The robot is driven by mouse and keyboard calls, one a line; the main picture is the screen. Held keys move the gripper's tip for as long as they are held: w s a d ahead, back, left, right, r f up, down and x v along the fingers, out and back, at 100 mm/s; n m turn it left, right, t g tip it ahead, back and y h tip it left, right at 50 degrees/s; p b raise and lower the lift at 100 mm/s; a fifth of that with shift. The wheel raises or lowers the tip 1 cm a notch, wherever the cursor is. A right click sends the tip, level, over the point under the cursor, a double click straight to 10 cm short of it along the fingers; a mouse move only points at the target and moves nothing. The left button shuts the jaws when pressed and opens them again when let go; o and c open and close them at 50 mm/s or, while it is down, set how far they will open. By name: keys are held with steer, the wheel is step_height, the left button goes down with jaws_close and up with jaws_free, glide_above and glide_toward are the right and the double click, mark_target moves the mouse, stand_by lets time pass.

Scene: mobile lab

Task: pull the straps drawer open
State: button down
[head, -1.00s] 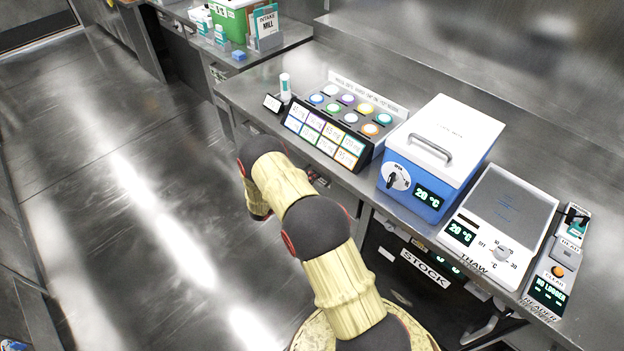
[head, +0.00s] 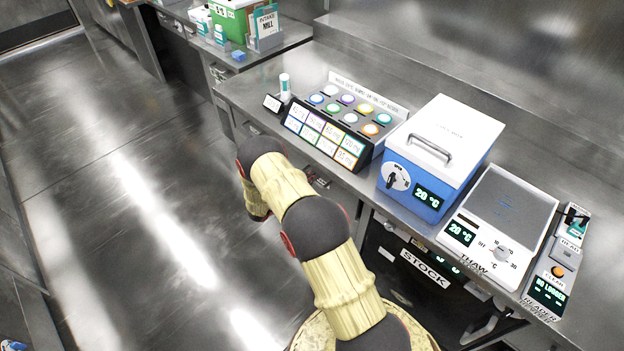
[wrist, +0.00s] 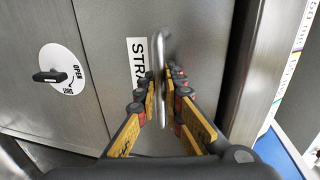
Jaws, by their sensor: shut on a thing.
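The straps drawer (wrist: 115,120) shows in the wrist view as a grey metal front with a white label reading "STRA", the rest hidden behind the handle. Its metal bar handle (wrist: 158,50) runs up and down in the picture. My gripper (wrist: 164,88) has its fingers on both sides of the handle and is shut on it. In the head view my arm hides most of the drawer area under the counter, and my gripper does not show there.
A round plate with a dark knob marked "OPEN" (wrist: 62,78) is left of the drawer label. Above, the counter (head: 250,85) carries a panel of coloured discs (head: 350,108), a blue box (head: 435,160) and a thaw plate (head: 505,215). Open floor (head: 130,220) lies left of my arm.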

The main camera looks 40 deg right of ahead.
steer(key=f+v, duration=0.3)
steer(key=v, duration=1.2)
steer(key=a+f+p+v, duration=0.1)
steer(key=f+v, duration=0.2)
steer(key=v, duration=1.2)
steer(key=shift+a, duration=0.3)
steer(key=shift+f, duration=0.15)
steer(key=c, duration=2)
jaws_free()
steer(key=shift+o, duration=0.2)
steer(key=shift+w, duration=0.1)
steer(key=w+v, duration=0.1)
steer(key=v, duration=1.1)
steer(key=shift+s, duration=0.45)
steer(key=shift+m, duration=0.3)
